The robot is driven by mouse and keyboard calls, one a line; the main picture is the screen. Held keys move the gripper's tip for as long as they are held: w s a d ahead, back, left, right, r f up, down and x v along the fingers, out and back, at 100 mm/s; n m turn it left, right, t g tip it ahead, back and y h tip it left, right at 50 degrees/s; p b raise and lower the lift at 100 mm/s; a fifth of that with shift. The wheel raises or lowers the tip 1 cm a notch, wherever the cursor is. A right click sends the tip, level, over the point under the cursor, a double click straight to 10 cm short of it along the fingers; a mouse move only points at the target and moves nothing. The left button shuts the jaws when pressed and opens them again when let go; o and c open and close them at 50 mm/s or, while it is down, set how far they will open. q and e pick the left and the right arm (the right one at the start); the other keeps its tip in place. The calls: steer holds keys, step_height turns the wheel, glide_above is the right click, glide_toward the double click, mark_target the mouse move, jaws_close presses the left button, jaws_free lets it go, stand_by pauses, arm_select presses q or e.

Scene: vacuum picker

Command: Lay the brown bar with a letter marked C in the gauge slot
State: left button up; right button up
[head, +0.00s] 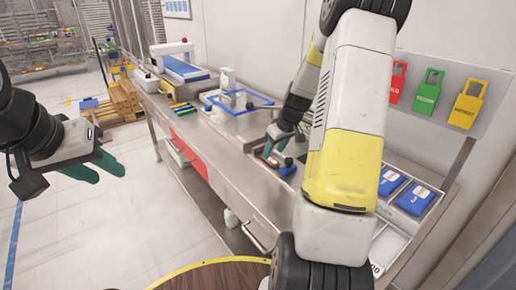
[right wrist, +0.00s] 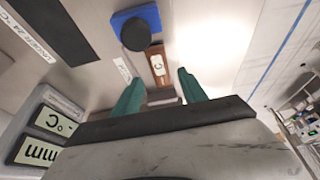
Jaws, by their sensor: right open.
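The brown bar (right wrist: 157,65) with a letter C shows in the right wrist view, between and beyond the fingertips of my open right gripper (right wrist: 158,88). One end of the bar is close to a blue block (right wrist: 148,16) with a dark round knob; a grey piece lies at its other end. I cannot tell which part is the gauge slot, or whether the bar lies in it. In the head view my right gripper (head: 278,150) is low over the bench beside the blue block (head: 288,168). My left gripper (head: 97,168) is empty over the floor, its green fingers apart.
The steel bench (head: 215,135) carries a blue frame (head: 238,101), several coloured bars (head: 182,107) and a small conveyor (head: 182,66). Blue packets (head: 414,200) lie at right, below red, green and yellow tags (head: 428,92). A round wooden top (head: 215,277) is in front.

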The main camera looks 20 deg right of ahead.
steer(key=a+v, duration=0.1)
steer(key=v, duration=0.7)
steer(key=s+a+r+m, duration=0.1)
steer(key=s+a+r, duration=0.8)
steer(key=r, duration=0.2)
steer(key=s+a+r+m+t, duration=0.1)
steer(key=s+a, duration=0.2)
steer(key=s, duration=0.4)
steer(key=s+a+r+m, duration=0.1)
steer(key=s+a, duration=0.2)
steer(key=s, duration=0.5)
steer(key=shift+a+r+t+y, duration=0.35)
steer(key=shift+a+t+y, duration=0.05)
